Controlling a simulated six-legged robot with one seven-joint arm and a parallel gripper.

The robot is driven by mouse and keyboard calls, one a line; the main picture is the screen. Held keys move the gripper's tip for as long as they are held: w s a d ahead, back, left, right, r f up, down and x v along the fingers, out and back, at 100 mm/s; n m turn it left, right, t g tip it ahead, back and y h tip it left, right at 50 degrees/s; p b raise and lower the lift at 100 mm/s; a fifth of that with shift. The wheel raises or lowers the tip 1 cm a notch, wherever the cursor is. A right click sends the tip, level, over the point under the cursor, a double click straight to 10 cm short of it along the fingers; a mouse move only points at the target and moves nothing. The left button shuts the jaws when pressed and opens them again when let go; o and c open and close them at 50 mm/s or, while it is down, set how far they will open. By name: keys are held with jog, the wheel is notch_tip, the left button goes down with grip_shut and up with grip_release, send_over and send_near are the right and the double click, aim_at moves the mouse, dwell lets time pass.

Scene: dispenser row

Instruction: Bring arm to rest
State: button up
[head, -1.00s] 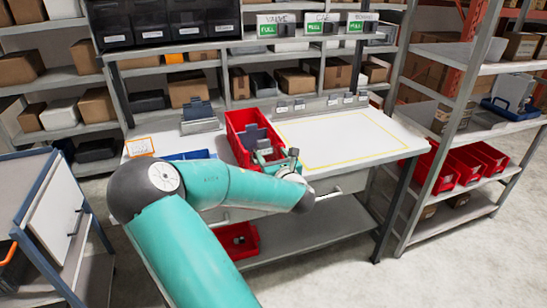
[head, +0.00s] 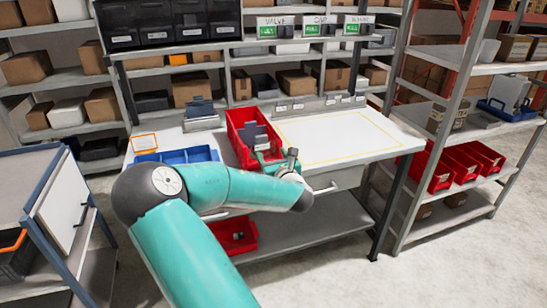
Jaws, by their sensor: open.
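My teal arm reaches from the bottom of the head view over the front edge of the workbench. My gripper (head: 270,157) is small and partly hidden by my wrist, at the front right of a red bin (head: 237,121) on the bench. The red bin holds a dark grey-blue piece (head: 256,137). I cannot tell whether the gripper touches the bin. Nothing is seen held in it.
A blue divided tray (head: 201,154) lies left of the red bin. The yellow-outlined bench area (head: 340,137) is clear. A cart (head: 62,200) stands at the left and a shelf with red bins (head: 459,167) at the right. Dispensers labelled VALVE and CAP (head: 279,27) hang above.

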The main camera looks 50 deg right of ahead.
dwell(0.4)
dwell(0.4)
jog(key=a+m+g+y, duration=0.5)
jog(key=a+m+g, duration=0.1)
jog(key=a+m, duration=1.65)
jog(key=s+a+r+m+g+y, duration=0.2)
jog(key=s+a+r+m, duration=0.1)
jog(key=s+a, duration=0.6)
jog(key=s+a+r+m+g+y, duration=0.2)
jog(key=s+a+r+m, duration=0.1)
jog(key=s+a, duration=0.6)
jog(key=a+m, duration=0.1)
jog(key=a, duration=0.3)
jog(key=shift+r, duration=0.3)
jog(key=shift+s+m, duration=0.1)
jog(key=shift+m, duration=0.15)
